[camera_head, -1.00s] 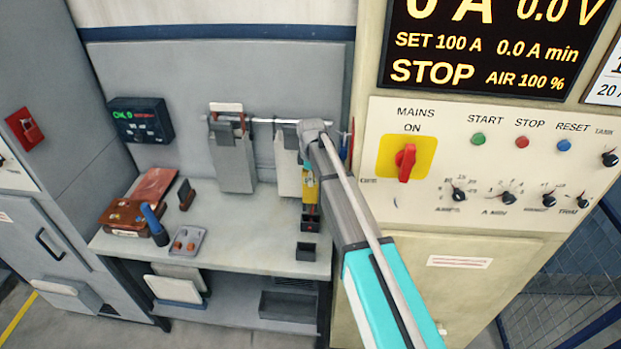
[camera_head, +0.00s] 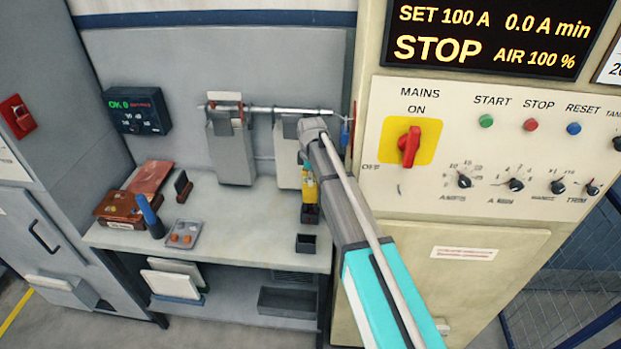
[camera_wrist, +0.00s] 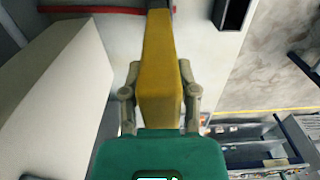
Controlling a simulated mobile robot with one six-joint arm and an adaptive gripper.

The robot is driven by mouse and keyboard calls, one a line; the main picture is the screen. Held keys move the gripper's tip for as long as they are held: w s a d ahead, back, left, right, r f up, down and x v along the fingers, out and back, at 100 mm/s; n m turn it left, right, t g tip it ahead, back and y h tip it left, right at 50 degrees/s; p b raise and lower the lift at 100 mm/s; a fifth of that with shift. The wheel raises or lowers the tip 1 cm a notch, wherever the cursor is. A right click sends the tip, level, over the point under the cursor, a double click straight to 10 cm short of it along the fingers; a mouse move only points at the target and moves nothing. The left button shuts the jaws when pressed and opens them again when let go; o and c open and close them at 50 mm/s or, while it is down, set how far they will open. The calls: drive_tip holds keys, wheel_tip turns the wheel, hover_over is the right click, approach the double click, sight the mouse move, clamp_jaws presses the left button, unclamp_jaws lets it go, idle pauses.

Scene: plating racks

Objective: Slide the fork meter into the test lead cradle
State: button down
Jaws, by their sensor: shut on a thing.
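My gripper (camera_wrist: 159,70) is shut on the yellow body, one finger on each side. In the head view the yellow meter (camera_head: 309,188) hangs upright below my gripper (camera_head: 306,165).
Another small dark box (camera_head: 306,244) stands in front on the bench (camera_head: 245,235). Grey plates (camera_head: 232,150) hang from a rail behind. A brown case (camera_head: 125,208), a blue-handled tool (camera_head: 150,216) and a grey tray (camera_head: 184,234) lie left. The control cabinet (camera_head: 430,275) rises close at right.

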sight(311, 188)
drive_tip(key=shift+f+b, duration=2.4)
drive_tip(key=shift+f, duration=0.2)
drive_tip(key=shift+c, duration=1.5)
unclamp_jaws()
drive_tip(key=shift+r, duration=0.15)
wheel_tip(311, 188, up, 9)
drive_tip(key=p, duration=0.9)
drive_tip(key=shift+r+p, duration=0.2)
drive_tip(key=shift+p, duration=0.15)
